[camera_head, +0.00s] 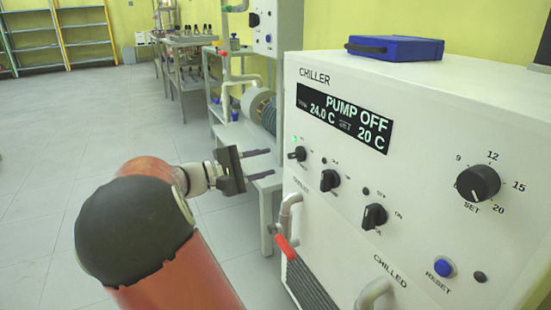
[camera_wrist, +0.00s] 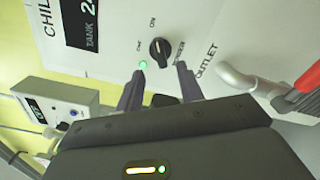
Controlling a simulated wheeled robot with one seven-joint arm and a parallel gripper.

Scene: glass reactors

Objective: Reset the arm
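My gripper (camera_head: 270,164) is open and empty, with its two dark fingers apart. It is held in front of the left side of the white chiller (camera_head: 430,205), close to its leftmost black knob (camera_head: 297,154). In the wrist view the same knob (camera_wrist: 160,50) shows beyond and between the fingertips (camera_wrist: 158,85), and a gap seems to lie between them; contact cannot be told for sure. A green light (camera_wrist: 142,65) is lit beside the knob. The chiller display (camera_head: 343,118) reads PUMP OFF, 24.0 C and SET 20 C.
A red-handled valve (camera_head: 285,246) and grey pipes stick out from the chiller front below my gripper. A blue case (camera_head: 395,47) lies on top. A bench (camera_head: 240,140) with equipment stands behind. The floor (camera_head: 80,120) at the left is open.

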